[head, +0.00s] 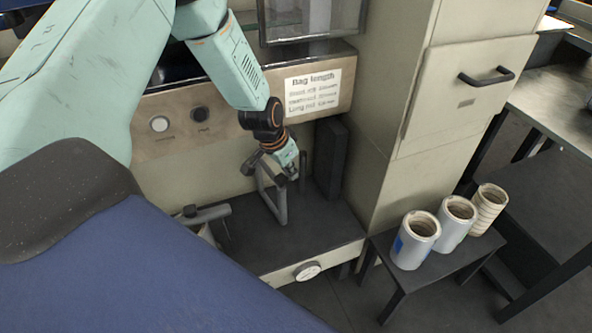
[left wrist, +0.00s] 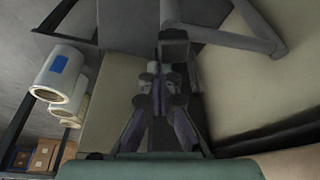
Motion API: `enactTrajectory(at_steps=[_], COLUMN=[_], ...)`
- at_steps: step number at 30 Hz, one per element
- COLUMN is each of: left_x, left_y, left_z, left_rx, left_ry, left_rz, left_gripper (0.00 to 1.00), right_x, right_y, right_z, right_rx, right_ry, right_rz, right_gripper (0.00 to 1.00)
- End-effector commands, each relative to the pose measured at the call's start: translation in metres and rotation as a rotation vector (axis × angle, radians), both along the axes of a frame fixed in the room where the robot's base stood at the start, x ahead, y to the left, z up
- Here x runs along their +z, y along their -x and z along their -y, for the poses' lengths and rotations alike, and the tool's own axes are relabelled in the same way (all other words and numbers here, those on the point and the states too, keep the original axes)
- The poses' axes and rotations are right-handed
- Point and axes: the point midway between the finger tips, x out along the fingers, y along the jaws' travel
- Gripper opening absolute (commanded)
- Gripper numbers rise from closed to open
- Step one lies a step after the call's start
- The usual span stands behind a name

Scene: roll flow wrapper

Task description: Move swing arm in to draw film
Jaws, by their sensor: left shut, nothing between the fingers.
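The swing arm (head: 272,196) is a grey bent tube frame standing over the dark shelf at the foot of the machine. It also shows in the left wrist view (left wrist: 235,38), crossing the top beyond the fingers. My left gripper (head: 291,170) reaches down from above beside the upper part of the swing arm. Its fingers show in the left wrist view (left wrist: 161,78), shut and empty, close to a dark block at the tube's end. I cannot tell whether they touch it. My right gripper is not in view.
The machine panel (head: 215,112) with buttons and a bag length label (head: 312,91) stands behind my left arm. Three film rolls (head: 415,241) stand on a low dark table (head: 412,277) at right. A dark upright plate (head: 330,158) is close right of the gripper.

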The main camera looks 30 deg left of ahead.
Motion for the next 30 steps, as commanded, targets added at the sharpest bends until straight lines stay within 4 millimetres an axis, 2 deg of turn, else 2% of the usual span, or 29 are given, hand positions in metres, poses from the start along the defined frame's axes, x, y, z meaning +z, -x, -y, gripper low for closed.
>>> enactTrajectory(at_steps=[8,18,30], left_x=[-0.001,0.0,0.0], left_y=[0.015,0.044,0.058], left_z=[-0.005,-0.019,-0.028], left_rx=[-0.088,-0.303,-0.41], left_ry=[0.003,0.004,0.004], left_rz=[0.0,0.001,-0.002], left_gripper=[0.0,0.0,0.0], right_x=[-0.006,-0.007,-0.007], right_y=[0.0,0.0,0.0], right_z=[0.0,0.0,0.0], right_rx=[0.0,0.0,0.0], right_ry=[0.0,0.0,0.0], right_rz=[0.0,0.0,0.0], right_gripper=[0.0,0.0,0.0])
